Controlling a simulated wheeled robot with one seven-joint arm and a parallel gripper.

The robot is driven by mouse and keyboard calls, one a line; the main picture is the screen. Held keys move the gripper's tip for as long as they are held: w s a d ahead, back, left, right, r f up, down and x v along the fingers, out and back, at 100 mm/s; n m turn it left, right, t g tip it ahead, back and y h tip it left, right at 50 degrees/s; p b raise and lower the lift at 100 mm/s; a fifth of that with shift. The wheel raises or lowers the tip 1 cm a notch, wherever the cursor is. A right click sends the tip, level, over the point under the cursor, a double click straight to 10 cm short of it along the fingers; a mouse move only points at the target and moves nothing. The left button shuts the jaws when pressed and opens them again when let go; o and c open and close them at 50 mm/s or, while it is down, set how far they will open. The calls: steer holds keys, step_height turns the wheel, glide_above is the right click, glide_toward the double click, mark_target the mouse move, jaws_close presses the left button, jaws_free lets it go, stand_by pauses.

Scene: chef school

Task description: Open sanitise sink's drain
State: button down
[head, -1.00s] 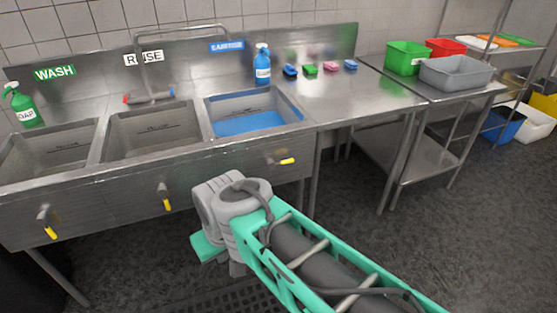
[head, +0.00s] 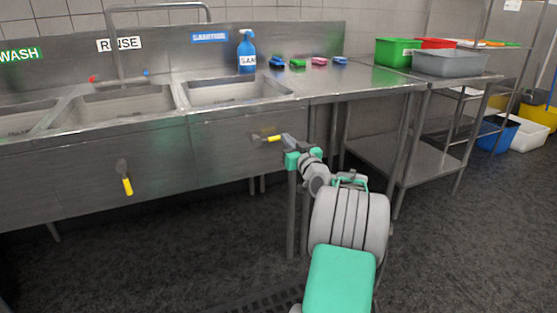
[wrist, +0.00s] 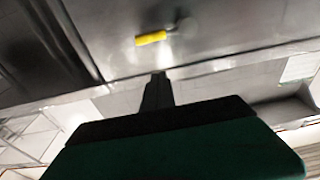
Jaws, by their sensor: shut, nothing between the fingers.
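The sanitise sink (head: 238,98) is the right basin, under the blue SANITISE label (head: 209,37). Its drain lever has a yellow grip (head: 270,138) and sticks out roughly level to the right from the sink's front panel. My gripper (head: 285,139) is at the right end of this lever in the head view. In the wrist view the yellow lever (wrist: 151,38) lies just beyond the tips of my gripper (wrist: 159,75), with a small gap between them in the picture. The fingers are shut and empty. The water surface in the basin is hidden from this low view.
The rinse sink's yellow drain lever (head: 126,184) hangs down to the left. A blue spray bottle (head: 247,52) and several sponges (head: 297,63) stand on the counter. Steel table legs (head: 292,215) are below and right of the lever. The floor in front is clear.

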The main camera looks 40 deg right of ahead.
steer(key=r+b, duration=0.1)
glide_above(268, 139)
steer(key=s+d, duration=0.1)
steer(key=d, duration=0.2)
steer(key=shift+r, duration=0.2)
steer(key=f, duration=0.1)
steer(key=s+f+b, duration=0.1)
steer(key=f, duration=0.1)
steer(key=shift+s+a+f+b, duration=0.1)
steer(key=shift+f+b, duration=0.2)
steer(key=shift+b, duration=0.05)
steer(key=shift+a+f, duration=0.1)
